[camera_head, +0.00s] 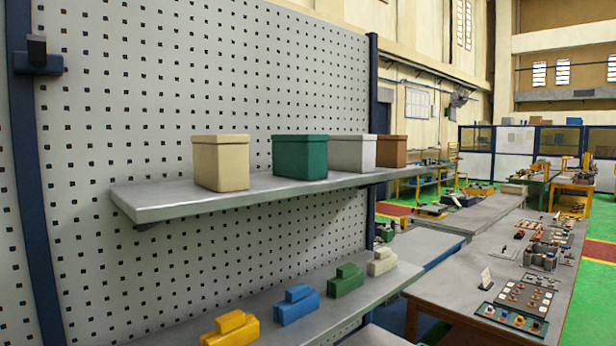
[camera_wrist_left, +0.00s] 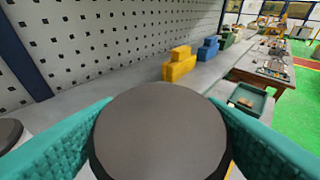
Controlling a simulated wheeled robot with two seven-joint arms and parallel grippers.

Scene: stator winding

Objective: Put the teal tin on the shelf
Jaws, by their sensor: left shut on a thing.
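In the left wrist view my left gripper (camera_wrist_left: 160,112) has its two teal, textured fingers closed on either side of a round dark-topped thing (camera_wrist_left: 160,135). Its flat grey top faces the camera; its side colour is mostly hidden, so I cannot tell if it is the teal tin. In the head view the upper grey shelf (camera_head: 160,205) is fixed to a perforated wall panel. A teal box-shaped container (camera_head: 300,158) stands upright on it, between a tan one (camera_head: 220,163) and a white one (camera_head: 352,153). Neither gripper shows in the head view.
A brown container (camera_head: 391,151) stands at the shelf's far end. The near end of the shelf is bare. A lower shelf carries yellow (camera_head: 231,329), blue (camera_head: 297,306), green and cream stepped blocks. Another dark round top (camera_wrist_left: 9,134) shows at the wrist view's left edge.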

